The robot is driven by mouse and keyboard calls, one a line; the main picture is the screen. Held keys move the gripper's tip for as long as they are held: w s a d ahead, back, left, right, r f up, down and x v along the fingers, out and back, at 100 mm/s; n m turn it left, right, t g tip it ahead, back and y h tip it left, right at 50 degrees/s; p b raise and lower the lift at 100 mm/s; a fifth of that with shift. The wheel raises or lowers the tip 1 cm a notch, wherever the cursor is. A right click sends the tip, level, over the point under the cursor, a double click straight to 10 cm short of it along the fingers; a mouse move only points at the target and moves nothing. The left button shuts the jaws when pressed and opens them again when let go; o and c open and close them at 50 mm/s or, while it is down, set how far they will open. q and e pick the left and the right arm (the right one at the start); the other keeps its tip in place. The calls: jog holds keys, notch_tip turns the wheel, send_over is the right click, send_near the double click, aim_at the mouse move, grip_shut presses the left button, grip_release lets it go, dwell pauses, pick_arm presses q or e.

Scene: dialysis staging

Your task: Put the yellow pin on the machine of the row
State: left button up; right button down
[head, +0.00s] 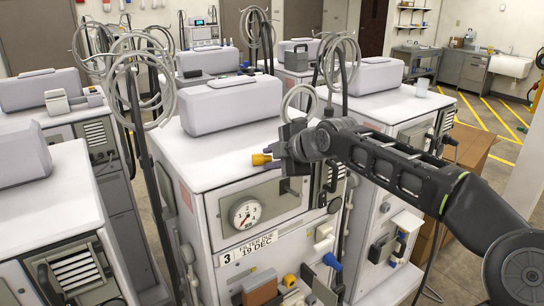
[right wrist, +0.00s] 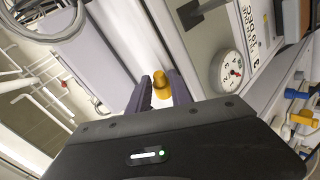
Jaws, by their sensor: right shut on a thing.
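The yellow pin (head: 260,159) is in the fingers of my right gripper (head: 276,156), which is shut on it. In the right wrist view the pin (right wrist: 161,84) sits between the two dark fingertips (right wrist: 160,92). My right arm comes in from the right, and the gripper is over the front part of the white top of the machine (head: 237,180) numbered 3. I cannot tell whether the pin touches the top. This machine has a round gauge (head: 245,214) and a label (head: 248,249) reading "19 DEC". My left gripper is not in view.
More white machines stand around it, one at front left (head: 62,205) and one behind on the right (head: 400,105). A grey rounded case (head: 230,104) lies on machine 3's top. Coiled hoses (head: 135,75) hang on poles beside it. A cardboard box (head: 470,155) stands at right.

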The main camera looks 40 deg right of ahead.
jog(key=shift+f, duration=0.2)
jog(key=c, duration=1.2)
grip_release()
jog(key=shift+o, duration=0.2)
jog(key=shift+r, duration=0.1)
